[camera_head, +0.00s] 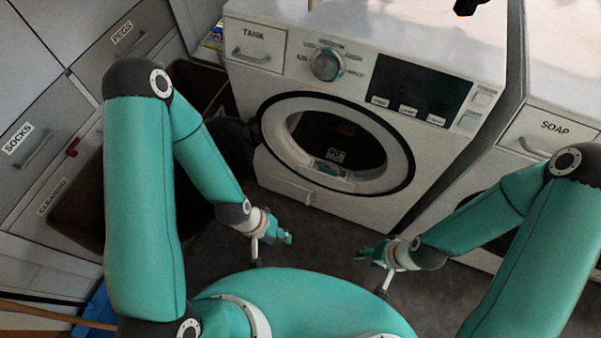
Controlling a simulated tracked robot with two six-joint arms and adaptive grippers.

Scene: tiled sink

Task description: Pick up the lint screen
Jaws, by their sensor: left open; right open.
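The white front-loading machine (352,205) faces me with its round opening uncovered. At the lower lip of the opening is a small pale part with a dark label (335,155); I cannot tell for sure whether this is the lint screen. My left gripper (272,247) is open and empty, below and left of the opening, apart from the machine. My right gripper (372,266) is open and empty, below the opening and slightly to its right, also clear of the machine.
A drawer marked TANK (256,45) and a dial (326,64) are above the opening. A second machine with a SOAP drawer (548,132) stands at the right. Cabinets marked SOCKS (33,148) and a dark brown bin (85,200) are at the left. Grey floor (325,231) lies between my grippers.

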